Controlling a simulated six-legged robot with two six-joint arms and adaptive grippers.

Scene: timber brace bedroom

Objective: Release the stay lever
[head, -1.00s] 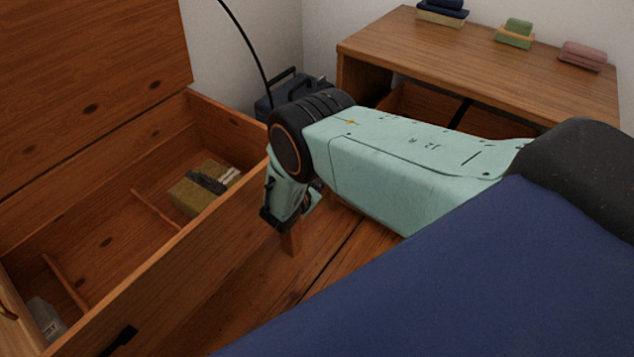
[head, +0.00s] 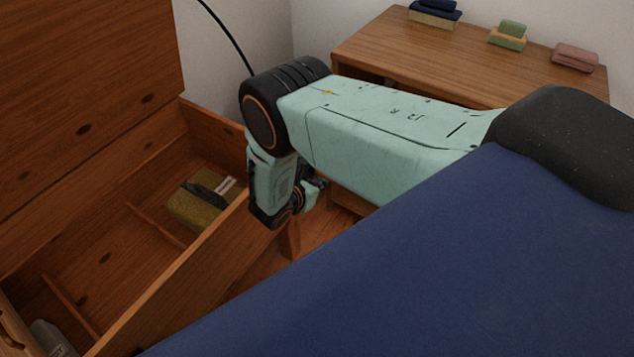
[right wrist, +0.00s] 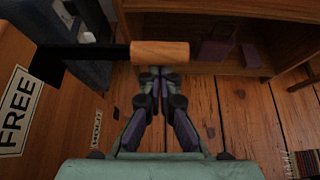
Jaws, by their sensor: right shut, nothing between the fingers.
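In the right wrist view the stay lever is a black bar (right wrist: 95,53) with a light wooden handle (right wrist: 160,51), jutting from a wooden side panel at left. A FREE label (right wrist: 17,110) is beside the bar's base, and a HOLD label (right wrist: 97,128) is lower on the panel. My right gripper (right wrist: 160,75) is shut and empty, its fingertips just below the handle in the picture; I cannot tell whether they touch it. In the head view my right wrist hangs beside the chest; its fingertips and the lever are hidden there. My left gripper is not in view.
The open wooden chest (head: 215,228) stands at left with its lid (head: 90,100) raised. It holds a greenish-yellow block (head: 195,207) and thin dividers. A wooden desk (head: 470,62) with small folded stacks is at the back right. Plank floor shows below my right gripper.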

